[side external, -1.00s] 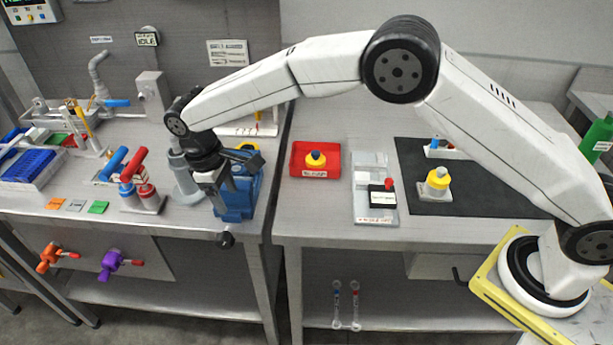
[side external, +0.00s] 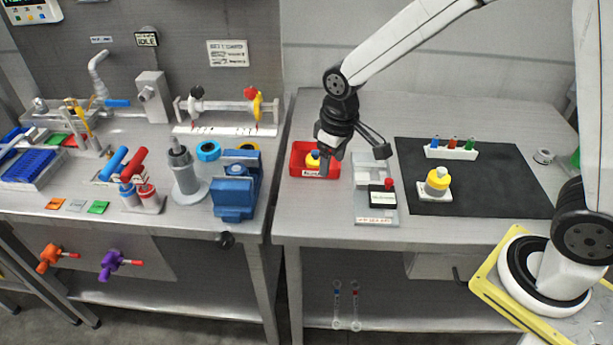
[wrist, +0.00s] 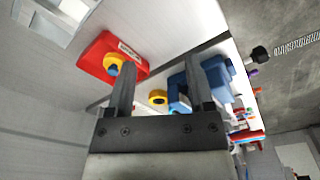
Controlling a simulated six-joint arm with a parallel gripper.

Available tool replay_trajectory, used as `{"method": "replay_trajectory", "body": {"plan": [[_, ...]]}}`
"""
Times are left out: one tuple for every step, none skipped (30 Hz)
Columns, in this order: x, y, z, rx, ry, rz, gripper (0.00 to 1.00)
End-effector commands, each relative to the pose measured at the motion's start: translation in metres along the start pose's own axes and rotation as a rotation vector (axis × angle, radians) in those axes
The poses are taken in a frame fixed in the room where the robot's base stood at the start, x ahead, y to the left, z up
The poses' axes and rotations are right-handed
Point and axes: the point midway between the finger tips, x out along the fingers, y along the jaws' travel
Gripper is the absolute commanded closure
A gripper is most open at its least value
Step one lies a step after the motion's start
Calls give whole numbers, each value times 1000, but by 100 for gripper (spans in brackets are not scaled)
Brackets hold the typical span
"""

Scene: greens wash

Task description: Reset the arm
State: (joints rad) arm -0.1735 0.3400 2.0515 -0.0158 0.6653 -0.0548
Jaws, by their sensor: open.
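My gripper (side external: 354,149) is open and empty. In the side view it hangs in front of the red tray (side external: 313,173), over the right bench and just left of the grey fixture. In the wrist view the two dark fingers of my gripper (wrist: 161,78) stand apart with nothing between their tips. The red tray (wrist: 88,62) also shows there, holding a blue and yellow part (wrist: 112,62). My gripper partly covers that part in the side view.
A blue vise (side external: 234,196) stands at the left bench's right edge, beside a grey cylinder stand (side external: 184,172). The grey fixture (side external: 366,205) and a yellow-topped part (side external: 437,181) on a black mat (side external: 490,185) occupy the right bench.

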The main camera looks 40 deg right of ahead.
Motion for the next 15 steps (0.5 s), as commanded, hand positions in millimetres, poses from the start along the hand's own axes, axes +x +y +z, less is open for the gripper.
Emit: {"method": "replay_trajectory", "body": {"plan": [[-2,6,12,25,14,1,32],[-3,10,19,39,22,2,32],[-4,13,28,56,33,3,32],[-4,16,35,70,42,4,32],[-4,19,42,84,50,6,32],[-5,22,52,102,60,7,32],[-5,25,59,116,69,8,32],[-5,27,67,130,77,10,32],[-5,29,76,147,88,11,32],[-5,31,83,159,96,13,32],[-5,32,89,170,103,14,32],[-5,34,97,184,112,16,32],[-4,35,103,194,117,17,32],[-4,36,108,203,122,18,32],[-4,37,113,213,129,19,32]]}}
